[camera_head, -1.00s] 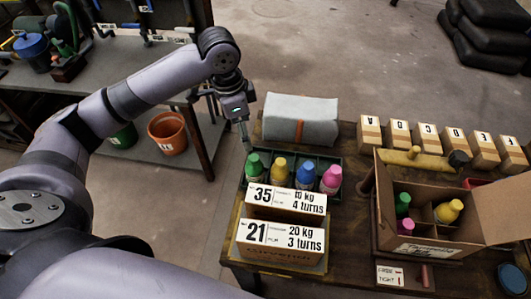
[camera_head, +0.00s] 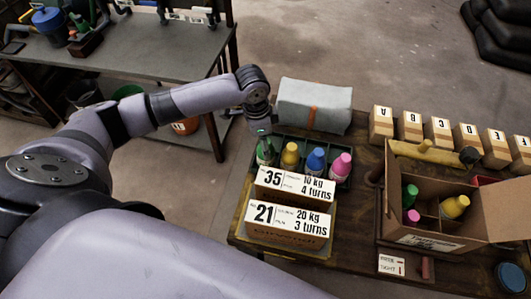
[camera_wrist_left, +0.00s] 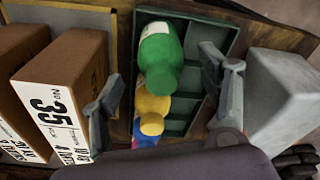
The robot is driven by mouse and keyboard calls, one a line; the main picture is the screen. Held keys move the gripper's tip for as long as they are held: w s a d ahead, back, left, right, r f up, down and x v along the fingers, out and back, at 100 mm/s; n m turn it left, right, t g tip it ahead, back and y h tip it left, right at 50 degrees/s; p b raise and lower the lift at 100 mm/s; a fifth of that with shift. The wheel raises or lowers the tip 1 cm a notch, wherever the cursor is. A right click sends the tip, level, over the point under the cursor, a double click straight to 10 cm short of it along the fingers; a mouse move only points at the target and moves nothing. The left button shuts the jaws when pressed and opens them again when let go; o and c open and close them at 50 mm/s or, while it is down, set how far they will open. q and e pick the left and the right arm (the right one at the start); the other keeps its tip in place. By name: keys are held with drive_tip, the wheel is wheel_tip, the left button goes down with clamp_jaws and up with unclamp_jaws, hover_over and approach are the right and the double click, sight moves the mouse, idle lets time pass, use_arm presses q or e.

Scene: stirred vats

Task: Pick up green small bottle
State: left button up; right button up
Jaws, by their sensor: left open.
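A green small bottle (camera_wrist_left: 160,50) stands in a dark green divided tray (camera_wrist_left: 205,28), at the left end of a row of bottles in the head view. There the bottle (camera_head: 266,157) is partly hidden by my left gripper (camera_head: 265,147), which is just above and around it. In the left wrist view my left gripper (camera_wrist_left: 162,88) is open, with one finger on each side of the bottle's line and nothing clamped. Another green bottle (camera_head: 411,194) stands in the open cardboard box (camera_head: 434,239) at the right. My right gripper is not in view.
Yellow (camera_head: 290,156), blue (camera_head: 315,160) and pink (camera_head: 340,166) bottles stand beside the green one. Boxes marked 35 (camera_head: 296,184) and 21 (camera_head: 288,222) stand in front of the tray. A grey wrapped bundle (camera_head: 313,105) lies behind it.

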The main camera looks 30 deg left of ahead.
use_arm(q)
drive_tip(key=f, duration=0.3)
drive_tip(key=shift+w+d+f+p, duration=0.3)
drive_tip(key=shift+f, duration=0.3)
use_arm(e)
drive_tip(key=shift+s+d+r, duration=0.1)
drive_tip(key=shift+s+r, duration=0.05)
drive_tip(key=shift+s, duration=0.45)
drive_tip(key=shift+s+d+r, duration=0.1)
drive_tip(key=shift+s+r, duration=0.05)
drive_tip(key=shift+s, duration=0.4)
use_arm(q)
drive_tip(key=shift+c, duration=0.3)
drive_tip(key=c, duration=1.4)
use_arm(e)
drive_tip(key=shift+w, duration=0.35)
use_arm(q)
drive_tip(key=shift+r, duration=0.15)
